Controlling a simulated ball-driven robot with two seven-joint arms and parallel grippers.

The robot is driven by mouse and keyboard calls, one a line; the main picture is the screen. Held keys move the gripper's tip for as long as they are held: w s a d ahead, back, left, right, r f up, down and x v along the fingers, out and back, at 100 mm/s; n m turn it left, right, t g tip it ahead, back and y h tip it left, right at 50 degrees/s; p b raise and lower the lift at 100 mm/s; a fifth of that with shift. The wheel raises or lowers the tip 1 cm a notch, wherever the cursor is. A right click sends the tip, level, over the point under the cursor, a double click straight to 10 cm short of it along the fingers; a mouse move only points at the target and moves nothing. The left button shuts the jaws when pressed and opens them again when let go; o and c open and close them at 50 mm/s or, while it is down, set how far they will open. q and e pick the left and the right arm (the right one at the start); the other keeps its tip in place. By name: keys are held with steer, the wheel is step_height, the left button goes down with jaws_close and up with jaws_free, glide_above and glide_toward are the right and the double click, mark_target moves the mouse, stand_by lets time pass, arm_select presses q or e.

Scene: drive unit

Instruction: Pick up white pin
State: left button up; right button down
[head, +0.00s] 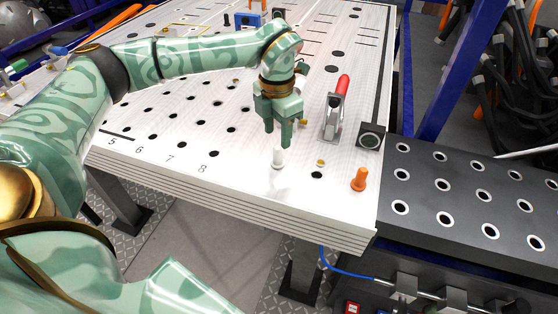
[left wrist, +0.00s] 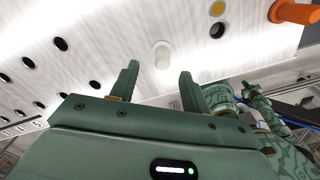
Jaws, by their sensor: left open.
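The white pin (head: 278,157) stands upright on the white perforated table (head: 240,190), near its front edge. My left gripper (head: 277,138) is open, with its fingers pointing down just above and around the top of the pin in the head view. In the left wrist view the white pin (left wrist: 161,54) shows between and beyond the two open fingertips (left wrist: 158,70), apart from both. Nothing is held.
An orange pin (head: 359,179) stands to the right of the white pin. A toggle clamp with a red handle (head: 342,85) and a dark square button box (head: 370,137) stand behind it. A dark perforated plate (head: 460,195) lies at the right. Bare table lies left of the pin.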

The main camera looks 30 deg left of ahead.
mark_target(278, 147)
arm_select(q)
step_height(278, 147, down, 6)
steer(key=shift+s+d+f+b, duration=0.15)
steer(key=shift+f+b, duration=0.1)
steer(key=shift+b, duration=0.1)
steer(key=shift+r, duration=0.1)
jaws_close()
